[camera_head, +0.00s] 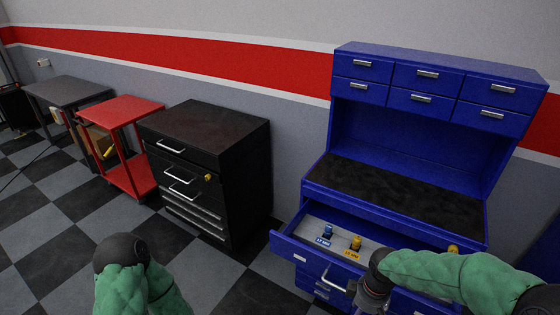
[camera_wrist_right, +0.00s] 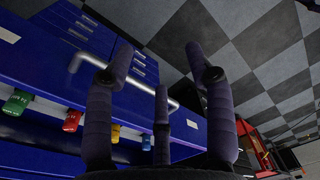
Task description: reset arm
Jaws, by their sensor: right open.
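My right gripper (camera_head: 372,286) is in front of the pulled-out drawer (camera_head: 288,243) of the blue workbench (camera_head: 398,160). In the right wrist view the right gripper (camera_wrist_right: 158,80) has its fingers spread, with nothing held between them. The silver drawer handle (camera_wrist_right: 92,57) runs across behind the fingers; I cannot tell whether they touch it. My left arm shows only at the bottom left of the head view, and its gripper is out of frame.
The open drawer holds a blue item (camera_head: 327,232) and a yellow item (camera_head: 356,243). The wrist view also shows a green item (camera_wrist_right: 17,102) and a red item (camera_wrist_right: 72,120). A black drawer cabinet (camera_head: 215,130), red cart (camera_head: 122,110) and grey table (camera_head: 68,90) stand left. Checkered floor is clear in front.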

